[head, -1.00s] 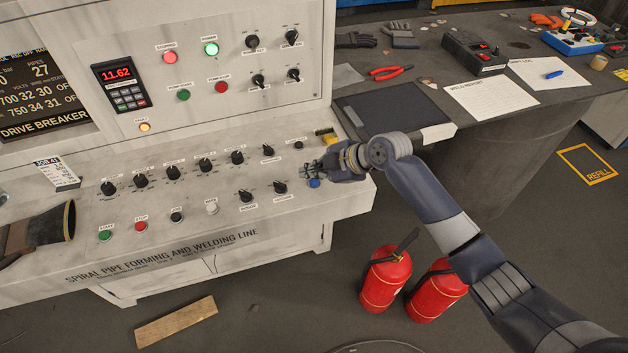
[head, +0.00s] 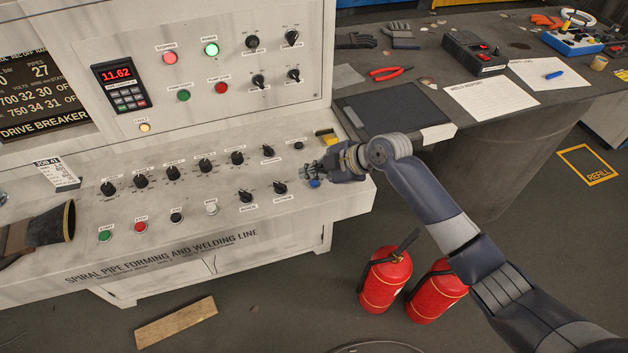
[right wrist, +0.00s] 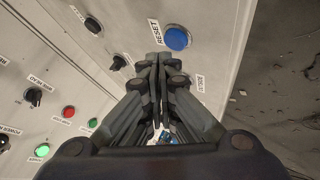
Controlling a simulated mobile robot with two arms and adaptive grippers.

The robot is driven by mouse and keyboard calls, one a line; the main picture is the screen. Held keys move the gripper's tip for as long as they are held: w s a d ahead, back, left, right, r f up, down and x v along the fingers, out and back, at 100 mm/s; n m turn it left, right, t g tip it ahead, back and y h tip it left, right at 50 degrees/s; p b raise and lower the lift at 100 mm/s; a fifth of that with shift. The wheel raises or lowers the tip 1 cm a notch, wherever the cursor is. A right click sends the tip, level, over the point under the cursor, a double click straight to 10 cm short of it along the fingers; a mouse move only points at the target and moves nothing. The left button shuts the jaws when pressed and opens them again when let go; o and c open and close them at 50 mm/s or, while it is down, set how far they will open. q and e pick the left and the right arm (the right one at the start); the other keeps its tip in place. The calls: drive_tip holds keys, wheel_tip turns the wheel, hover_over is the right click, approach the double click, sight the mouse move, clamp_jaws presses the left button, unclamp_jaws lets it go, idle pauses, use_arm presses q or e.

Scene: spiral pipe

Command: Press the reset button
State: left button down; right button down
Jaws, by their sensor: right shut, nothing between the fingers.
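The blue reset button (head: 314,183) is on the sloped console near its right end, partly beside my gripper in the head view. In the right wrist view the blue button (right wrist: 177,39), labelled RESET, sits just beyond my fingertips and slightly to the right. My right gripper (head: 308,172) is shut and empty, low over the console next to the button. Its closed fingers also show in the right wrist view (right wrist: 158,62). I cannot tell whether the tips touch the panel. My left gripper is not in view.
The console (head: 80,215) carries several black knobs, a green start button (head: 105,236) and a red stop button (head: 140,227). A dark workbench (head: 470,125) stands to the right. Two red fire extinguishers (head: 384,280) stand on the floor. A plank (head: 176,322) lies in front.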

sight(313, 184)
drive_tip(key=shift+f, duration=0.35)
drive_tip(key=shift+f+b, duration=0.45)
drive_tip(key=shift+b, duration=0.2)
idle(0.3)
drive_tip(key=shift+r, duration=0.1)
drive_tip(key=shift+r+p, duration=0.65)
drive_tip(key=shift+r, duration=0.1)
wheel_tip(313, 184, up, 5)
drive_tip(key=p, duration=0.3)
drive_tip(key=shift+p, duration=0.4)
idle(0.6)
